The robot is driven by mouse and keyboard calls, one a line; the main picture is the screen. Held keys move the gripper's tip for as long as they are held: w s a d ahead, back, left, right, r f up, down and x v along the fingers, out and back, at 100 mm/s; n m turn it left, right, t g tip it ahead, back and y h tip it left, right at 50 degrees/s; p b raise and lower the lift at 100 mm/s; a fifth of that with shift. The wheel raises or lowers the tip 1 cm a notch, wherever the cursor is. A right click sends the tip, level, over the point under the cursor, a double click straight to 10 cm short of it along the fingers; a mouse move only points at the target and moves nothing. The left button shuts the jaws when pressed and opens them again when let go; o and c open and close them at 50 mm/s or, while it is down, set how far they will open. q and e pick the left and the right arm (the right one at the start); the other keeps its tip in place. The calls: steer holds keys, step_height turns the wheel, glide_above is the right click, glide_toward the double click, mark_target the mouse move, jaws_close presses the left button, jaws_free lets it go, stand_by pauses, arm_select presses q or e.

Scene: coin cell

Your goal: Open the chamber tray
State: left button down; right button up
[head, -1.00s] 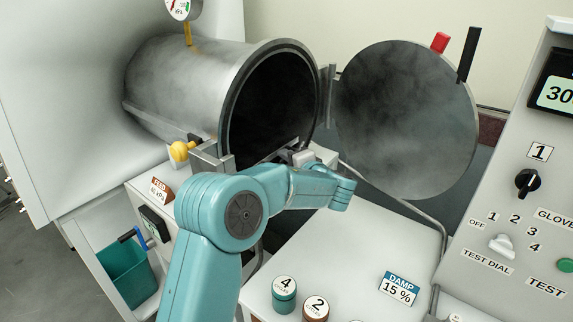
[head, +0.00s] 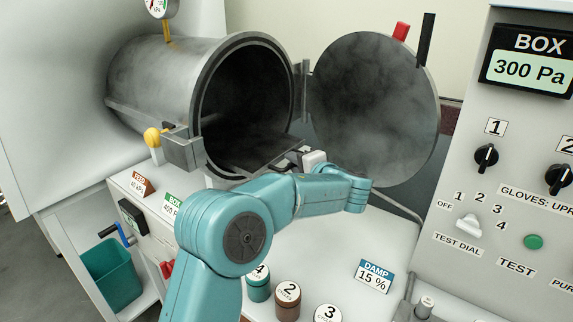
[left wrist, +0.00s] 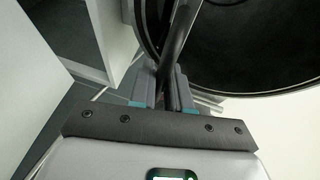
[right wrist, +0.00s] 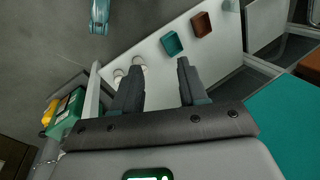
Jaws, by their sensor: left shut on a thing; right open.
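The chamber (head: 150,75) is a grey metal cylinder at the upper left of the head view, with its round door (head: 375,110) swung open to the right. The dark, flat tray (head: 255,152) sticks partly out of the chamber mouth. My left gripper (head: 298,153) is at its outer edge, the fingers partly hidden. In the left wrist view the fingers (left wrist: 165,78) are closed on a dark bar (left wrist: 181,35) that runs toward the chamber opening. My right gripper (right wrist: 160,68) is open and empty in the right wrist view, and out of the head view.
A yellow knob (head: 153,137) and metal latch block (head: 184,152) stand at the mouth's left. Several numbered jars, including a brown-sided one (head: 288,305), stand on the white bench. A control panel (head: 500,220) rises at right. A teal bin (head: 112,275) sits lower left.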

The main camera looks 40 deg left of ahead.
arm_select(q)
steer(key=w+d+b, duration=0.1)
steer(key=d, duration=1.3)
steer(key=shift+w, duration=0.25)
steer(key=shift+f, duration=0.1)
steer(key=c, duration=1.2)
jaws_free()
steer(key=shift+o, duration=0.2)
